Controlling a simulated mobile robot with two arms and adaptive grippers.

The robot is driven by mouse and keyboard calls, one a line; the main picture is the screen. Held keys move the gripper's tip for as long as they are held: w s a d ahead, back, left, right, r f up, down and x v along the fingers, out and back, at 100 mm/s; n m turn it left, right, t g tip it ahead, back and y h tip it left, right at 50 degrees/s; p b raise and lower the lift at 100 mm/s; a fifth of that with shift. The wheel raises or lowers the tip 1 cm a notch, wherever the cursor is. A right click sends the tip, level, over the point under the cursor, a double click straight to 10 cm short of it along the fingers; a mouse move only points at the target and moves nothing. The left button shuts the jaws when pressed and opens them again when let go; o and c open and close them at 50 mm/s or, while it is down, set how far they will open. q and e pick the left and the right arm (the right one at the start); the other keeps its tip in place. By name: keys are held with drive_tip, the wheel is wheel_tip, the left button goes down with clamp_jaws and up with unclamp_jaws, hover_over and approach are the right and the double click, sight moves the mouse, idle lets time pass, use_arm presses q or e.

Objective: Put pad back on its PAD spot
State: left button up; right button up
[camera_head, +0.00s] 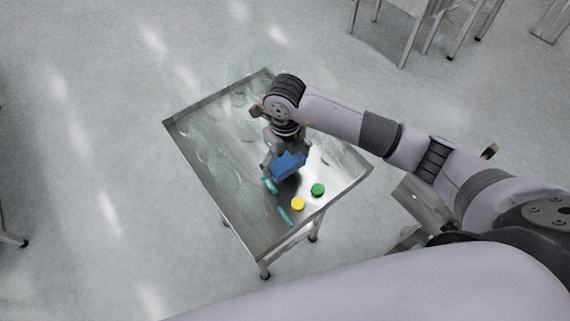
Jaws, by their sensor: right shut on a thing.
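The pad is a blue block (288,165), seen in the head view below my right gripper, over the right half of a metal tray-topped table (245,238). My right gripper (284,160) points down and is shut on the pad. The fingers hide part of the pad's upper side. A dark shadow lies just below the pad, and I cannot tell whether it touches the tray. No PAD label is readable. My left gripper is not in view.
A yellow round piece (298,204) and a green round piece (318,190) lie near the tray's front right. Teal strips (284,216) lie beside them. Several clear glass vessels (222,172) stand on the left half. The tray has a raised rim.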

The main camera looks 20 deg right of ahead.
sight(285, 167)
wheel_tip(285, 167, down, 4)
drive_tip(key=shift+r+p, duration=0.25)
drive_tip(key=shift+p, duration=0.05)
drive_tip(key=shift+f, duration=0.1)
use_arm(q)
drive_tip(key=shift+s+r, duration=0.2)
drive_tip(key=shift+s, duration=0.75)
use_arm(e)
drive_tip(key=shift+f, duration=0.1)
drive_tip(key=o, duration=1.2)
drive_tip(key=shift+c, duration=0.2)
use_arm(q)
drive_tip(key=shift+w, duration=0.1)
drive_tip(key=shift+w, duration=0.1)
use_arm(e)
drive_tip(key=shift+r, duration=0.25)
use_arm(q)
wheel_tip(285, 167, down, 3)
drive_tip(key=b, duration=0.3)
use_arm(e)
wheel_tip(285, 167, up, 12)
drive_tip(key=shift+f, duration=0.1)
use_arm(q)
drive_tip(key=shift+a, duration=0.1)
